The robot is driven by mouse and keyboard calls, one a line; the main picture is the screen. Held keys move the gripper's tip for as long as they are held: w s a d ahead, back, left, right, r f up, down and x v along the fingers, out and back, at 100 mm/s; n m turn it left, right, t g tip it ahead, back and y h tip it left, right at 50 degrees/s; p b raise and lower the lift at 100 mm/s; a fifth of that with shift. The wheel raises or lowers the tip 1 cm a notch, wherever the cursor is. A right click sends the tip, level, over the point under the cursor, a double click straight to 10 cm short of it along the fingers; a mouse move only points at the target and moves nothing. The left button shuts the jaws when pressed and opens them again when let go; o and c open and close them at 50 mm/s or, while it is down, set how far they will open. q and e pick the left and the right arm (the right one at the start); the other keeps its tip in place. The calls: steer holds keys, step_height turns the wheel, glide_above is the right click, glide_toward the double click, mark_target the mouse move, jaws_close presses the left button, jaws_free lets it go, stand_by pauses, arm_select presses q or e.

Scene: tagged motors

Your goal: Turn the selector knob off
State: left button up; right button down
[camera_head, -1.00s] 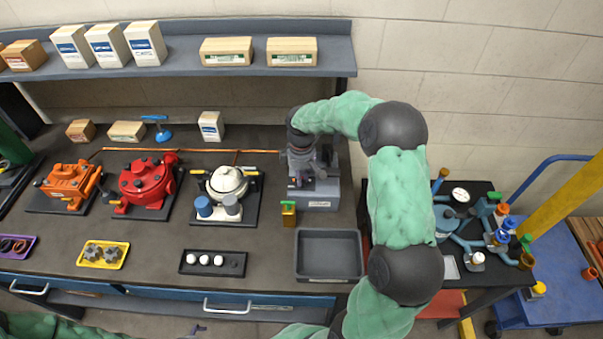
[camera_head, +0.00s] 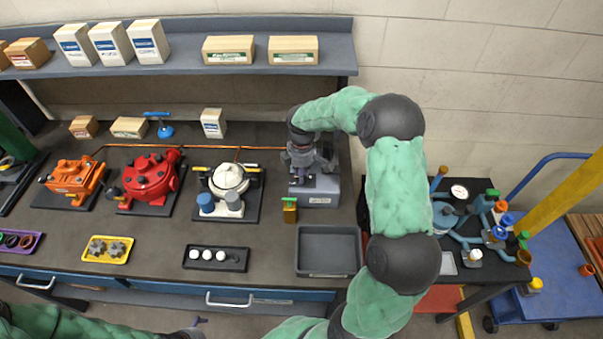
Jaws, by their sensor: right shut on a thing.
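A grey machine (camera_head: 322,188) with a pale label on its front stands at the back right of the bench. My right gripper (camera_head: 299,178) reaches down onto the machine's left part and is shut on the selector knob there. The fingers cover the knob, so its pointer and setting are hidden. My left gripper (camera_head: 196,326) shows only in part at the bottom edge, in front of the bench and far from the machine. I cannot tell whether its jaws are open.
Orange (camera_head: 75,180), red (camera_head: 150,180) and white (camera_head: 229,182) motors stand to the left. A piping table (camera_head: 462,225) and blue cart (camera_head: 565,290) are at the right.

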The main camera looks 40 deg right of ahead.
steer(key=c, duration=1.2)
jaws_free()
step_height(320, 180, up, 12)
steer(key=shift+r, duration=0.1)
